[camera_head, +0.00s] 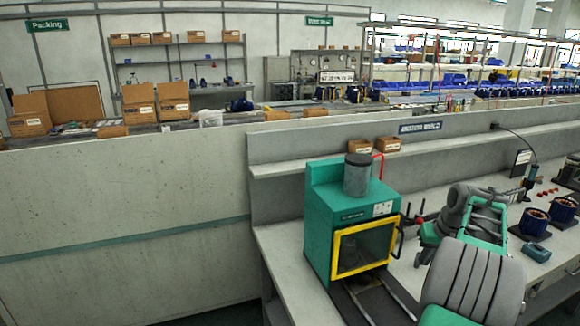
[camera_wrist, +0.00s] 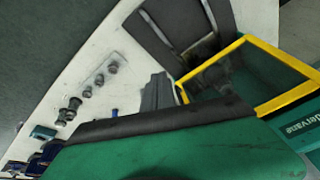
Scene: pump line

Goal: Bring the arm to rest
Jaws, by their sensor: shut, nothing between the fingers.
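My arm (camera_head: 472,215), grey and green, is folded over the workbench at the right in the head view, with a large grey rounded link in front of it. In the wrist view my gripper (camera_wrist: 158,93) shows as short grey fingers beyond a dark edge and a broad green surface. The fingers are together and hold nothing. The green cabinet (camera_head: 328,215) with a yellow-framed door stands left of my arm; its yellow frame (camera_wrist: 214,63) also shows in the wrist view. In the head view the fingers cannot be made out clearly.
The workbench (camera_head: 285,243) carries a teal block (camera_head: 536,252) and dark blue motors (camera_head: 534,222) on the right. A raised shelf behind holds small cartons (camera_head: 388,145). In the wrist view, several dark round parts (camera_wrist: 92,85) lie on a pale plate. The bench's front left is clear.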

